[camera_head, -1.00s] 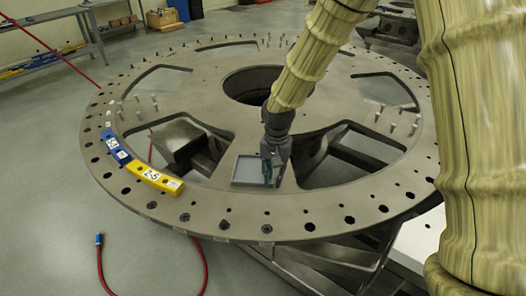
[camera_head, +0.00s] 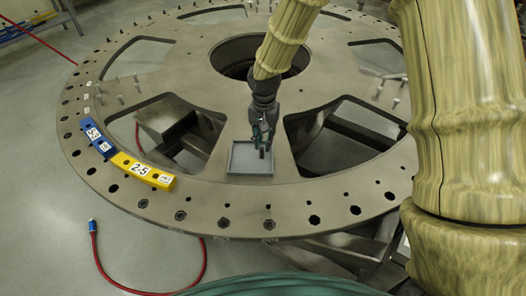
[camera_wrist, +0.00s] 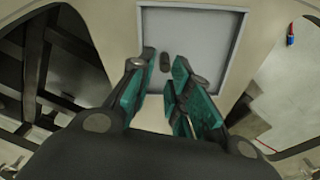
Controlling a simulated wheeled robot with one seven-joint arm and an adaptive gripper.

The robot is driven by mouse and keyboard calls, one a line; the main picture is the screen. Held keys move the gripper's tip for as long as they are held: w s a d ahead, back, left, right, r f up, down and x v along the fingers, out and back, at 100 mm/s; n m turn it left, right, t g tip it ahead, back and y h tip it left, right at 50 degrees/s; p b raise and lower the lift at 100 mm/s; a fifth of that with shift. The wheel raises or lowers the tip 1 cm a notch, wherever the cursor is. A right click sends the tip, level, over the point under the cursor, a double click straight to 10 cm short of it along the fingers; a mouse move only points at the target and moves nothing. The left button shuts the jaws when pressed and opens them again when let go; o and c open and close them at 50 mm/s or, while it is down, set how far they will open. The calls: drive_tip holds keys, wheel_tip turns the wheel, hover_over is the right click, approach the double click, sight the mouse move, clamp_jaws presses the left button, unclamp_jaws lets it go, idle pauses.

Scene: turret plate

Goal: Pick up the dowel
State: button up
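A shallow grey square tray (camera_head: 236,160) lies on the near part of the turret plate. It also shows in the wrist view (camera_wrist: 212,45). A small dark upright piece, which looks like the dowel (camera_wrist: 164,62), shows over the tray between my fingertips in the wrist view. In the head view it is tiny and hard to tell from the fingers. My gripper (camera_head: 261,142) points down over the tray's right side.
The large round turret plate (camera_head: 200,205) has wide cut-outs and a central hole. A blue block (camera_head: 97,138) and a yellow block (camera_head: 143,171) lie on its left rim. Short pins stand on the plate at left and right. A red hose (camera_head: 96,255) lies on the floor.

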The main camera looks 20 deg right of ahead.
sight(262, 151)
drive_tip(key=shift+w+a+f, duration=0.1)
drive_tip(key=shift+w+f, duration=0.75)
drive_tip(key=shift+f, duration=0.05)
drive_tip(key=shift+s+f+p, duration=0.35)
drive_tip(key=shift+s+p, duration=0.3)
drive_tip(key=shift+s, duration=0.1)
drive_tip(key=f, duration=0.1)
drive_tip(key=w+f+p, duration=0.1)
drive_tip(key=f, duration=0.1)
drive_tip(key=shift+a+f, duration=0.1)
drive_tip(key=shift+a, duration=0.05)
drive_tip(key=shift+s+f, duration=0.1)
drive_tip(key=shift+f, duration=0.15)
drive_tip(key=shift+s, duration=0.2)
drive_tip(key=shift+f, duration=0.1)
drive_tip(key=shift+w, duration=0.1)
clamp_jaws()
